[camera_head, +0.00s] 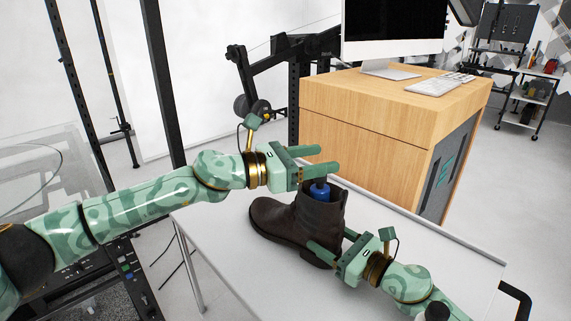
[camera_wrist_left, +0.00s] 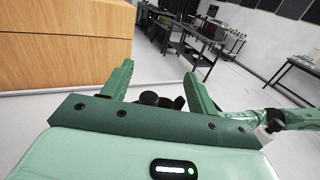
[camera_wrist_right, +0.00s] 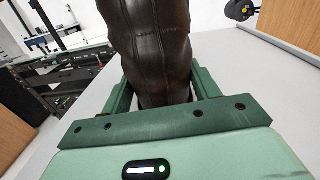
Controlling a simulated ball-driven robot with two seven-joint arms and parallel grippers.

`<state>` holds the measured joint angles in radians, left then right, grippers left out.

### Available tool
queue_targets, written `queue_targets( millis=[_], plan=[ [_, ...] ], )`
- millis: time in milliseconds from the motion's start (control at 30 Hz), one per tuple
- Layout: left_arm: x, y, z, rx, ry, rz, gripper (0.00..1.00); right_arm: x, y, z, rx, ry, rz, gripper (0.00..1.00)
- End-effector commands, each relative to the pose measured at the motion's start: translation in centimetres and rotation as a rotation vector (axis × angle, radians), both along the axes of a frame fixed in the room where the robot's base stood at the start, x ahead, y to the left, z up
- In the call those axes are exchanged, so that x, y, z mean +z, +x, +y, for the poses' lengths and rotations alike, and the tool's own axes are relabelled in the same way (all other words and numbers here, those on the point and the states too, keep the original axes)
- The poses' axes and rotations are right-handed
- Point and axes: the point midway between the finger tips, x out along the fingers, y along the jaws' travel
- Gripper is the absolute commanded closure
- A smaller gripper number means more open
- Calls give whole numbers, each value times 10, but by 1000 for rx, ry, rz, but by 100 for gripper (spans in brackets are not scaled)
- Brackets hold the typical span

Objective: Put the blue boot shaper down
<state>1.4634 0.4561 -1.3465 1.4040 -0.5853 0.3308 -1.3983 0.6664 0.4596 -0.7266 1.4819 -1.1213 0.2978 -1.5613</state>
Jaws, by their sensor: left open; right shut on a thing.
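The blue boot shaper (camera_head: 320,189) sits inside the brown boot (camera_head: 290,221), with only its upper end showing above the boot's opening. The boot stands upright on the white table, toe to the left. My left gripper (camera_head: 327,159) is open and empty, just above the shaper's top. In the left wrist view a dark knob (camera_wrist_left: 149,98) shows between its fingers, likely the shaper's top. My right gripper (camera_head: 329,239) is shut on the boot's heel side. The boot (camera_wrist_right: 155,45) also rises between its fingers in the right wrist view. The shaper's lower part is hidden in the boot.
The white table (camera_head: 235,238) has bare surface left of and in front of the boot. A wooden desk (camera_head: 360,133) with a monitor (camera_head: 393,30) and keyboard (camera_head: 440,84) stands behind.

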Motion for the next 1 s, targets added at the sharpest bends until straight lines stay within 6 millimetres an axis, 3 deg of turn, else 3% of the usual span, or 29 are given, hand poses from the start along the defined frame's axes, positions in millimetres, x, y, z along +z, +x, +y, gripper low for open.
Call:
queue_targets(
  millis=[100,300,467,733,767,800,833,1000],
  plan=[
    [0,-11,30,4,0,-1,41,0,0,-1,-2,0,0,80],
    [1,-26,66,2,-1,0,41,0,0,0,-1,-1,-1,80],
    [1,-31,78,0,0,-2,41,0,0,0,-1,-1,-1,80],
    [2,-32,79,-1,0,-2,41,0,0,0,-1,-1,-1,80],
    [2,-32,79,-1,0,-2,41,0,0,0,-1,0,-1,31],
    [2,-32,79,0,0,-2,41,0,0,0,-1,1,-1,20],
    [1,-32,79,0,0,-2,41,0,0,0,-1,0,0,14],
    [1,-32,79,0,0,-2,41,0,0,0,0,0,0,14]
  ],
)
